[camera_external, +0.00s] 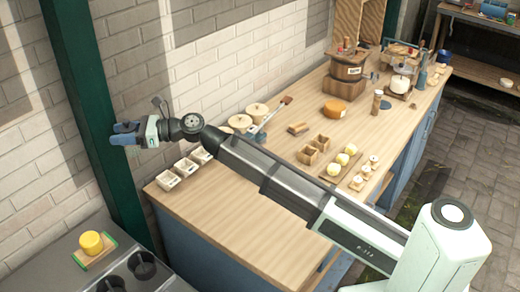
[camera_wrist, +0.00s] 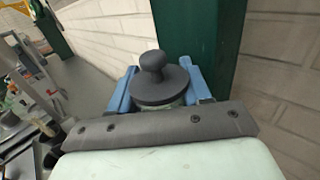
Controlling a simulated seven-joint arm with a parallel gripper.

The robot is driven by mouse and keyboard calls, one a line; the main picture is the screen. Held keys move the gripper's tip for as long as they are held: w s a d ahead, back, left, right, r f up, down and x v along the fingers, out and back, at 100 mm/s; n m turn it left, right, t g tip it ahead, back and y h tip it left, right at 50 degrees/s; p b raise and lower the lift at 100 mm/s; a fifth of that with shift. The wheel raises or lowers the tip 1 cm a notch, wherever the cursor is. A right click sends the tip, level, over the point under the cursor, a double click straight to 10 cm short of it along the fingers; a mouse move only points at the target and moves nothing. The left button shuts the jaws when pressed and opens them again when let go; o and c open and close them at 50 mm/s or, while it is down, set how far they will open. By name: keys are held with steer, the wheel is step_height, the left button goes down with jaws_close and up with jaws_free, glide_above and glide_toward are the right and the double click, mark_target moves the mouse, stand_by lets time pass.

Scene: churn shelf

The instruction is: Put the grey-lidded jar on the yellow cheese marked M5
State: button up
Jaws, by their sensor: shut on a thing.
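My gripper (camera_external: 125,134), with blue fingers, is raised in front of the green post, left of the wooden counter. In the wrist view the gripper (camera_wrist: 158,90) is shut on the grey-lidded jar (camera_wrist: 155,82). The jar's round dark grey lid and knob sit between the blue fingers; only a sliver of its pale body shows below the lid. I cannot make out the jar in the external view. A yellow cylinder (camera_external: 91,242), possibly the cheese, stands on a small green-edged board at lower left, below the gripper and apart from it. No M5 mark is readable.
The grey surface (camera_external: 62,278) at lower left has round dark openings (camera_external: 141,265) beside the board. The green post (camera_external: 92,95) and brick wall are close to my gripper. White trays (camera_external: 168,179) line the counter's left end; an orange round (camera_external: 335,110) lies farther back.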

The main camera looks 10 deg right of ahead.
steer(key=s+a+f+n+g+h, duration=0.1)
steer(key=s+a+f+n+g, duration=0.2)
steer(key=s+a, duration=0.5)
steer(key=s+a+f+n+g, duration=0.1)
steer(key=s+a+f+g, duration=0.35)
steer(key=s+a, duration=0.35)
glide_above(84, 240)
steer(key=shift+t, duration=0.35)
steer(key=f, duration=1)
steer(key=shift+s+a+f, duration=0.2)
steer(key=shift+a+f, duration=0.1)
steer(key=shift+f, duration=0.15)
steer(key=o, duration=1.1)
steer(key=shift+o, duration=0.2)
steer(key=shift+w+d, duration=0.1)
steer(key=shift+d, duration=0.2)
steer(key=v, duration=1.1)
steer(key=shift+w+d+r, duration=0.15)
steer(key=shift+d+r, duration=0.05)
steer(key=shift+r, duration=0.1)
